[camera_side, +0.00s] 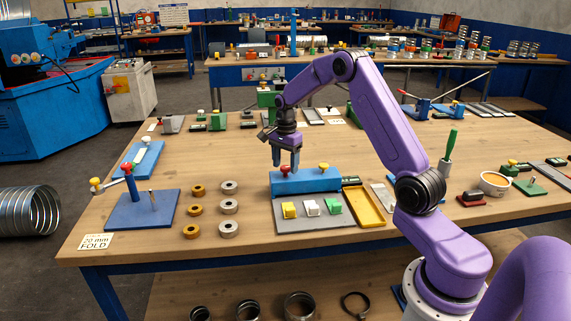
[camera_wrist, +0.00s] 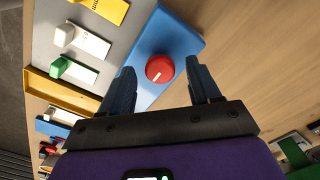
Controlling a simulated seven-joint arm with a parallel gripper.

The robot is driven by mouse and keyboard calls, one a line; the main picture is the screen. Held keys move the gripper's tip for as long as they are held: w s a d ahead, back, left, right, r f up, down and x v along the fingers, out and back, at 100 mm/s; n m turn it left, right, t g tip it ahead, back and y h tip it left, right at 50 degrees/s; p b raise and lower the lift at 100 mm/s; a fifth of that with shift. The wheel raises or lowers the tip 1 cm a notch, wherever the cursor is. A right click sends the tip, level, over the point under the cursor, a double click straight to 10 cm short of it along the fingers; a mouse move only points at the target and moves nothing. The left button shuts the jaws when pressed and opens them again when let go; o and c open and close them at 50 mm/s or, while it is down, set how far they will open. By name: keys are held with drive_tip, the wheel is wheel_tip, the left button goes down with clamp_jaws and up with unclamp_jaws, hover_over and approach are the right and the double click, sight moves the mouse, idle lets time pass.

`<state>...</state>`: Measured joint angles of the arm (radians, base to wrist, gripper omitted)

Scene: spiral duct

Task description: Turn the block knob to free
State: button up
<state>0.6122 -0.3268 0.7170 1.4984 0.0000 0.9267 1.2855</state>
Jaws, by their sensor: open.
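The long blue block (camera_side: 305,184) lies along the back of a grey plate (camera_side: 318,223) near the middle of the table. A round red knob (camera_side: 284,170) sits on top of the block's left part. In the wrist view the red knob (camera_wrist: 159,69) carries a short white line on its face. A yellow knob (camera_side: 323,167) stands at the block's right end. My gripper (camera_side: 286,161) points down over the red knob. It is open and empty, and in the wrist view its fingers (camera_wrist: 163,82) flank the knob with gaps. I cannot tell their exact height above it.
Yellow, white and green tabs (camera_wrist: 72,66) stand on the plate in front of the block. A yellow tray (camera_side: 364,206) lies to the right. Brass and steel rings (camera_side: 229,207) sit to the left, beside a blue stand (camera_side: 143,208).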

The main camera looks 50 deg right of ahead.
drive_tip(key=shift+f, duration=0.3)
drive_tip(key=c, duration=1)
drive_tip(key=shift+c, duration=0.2)
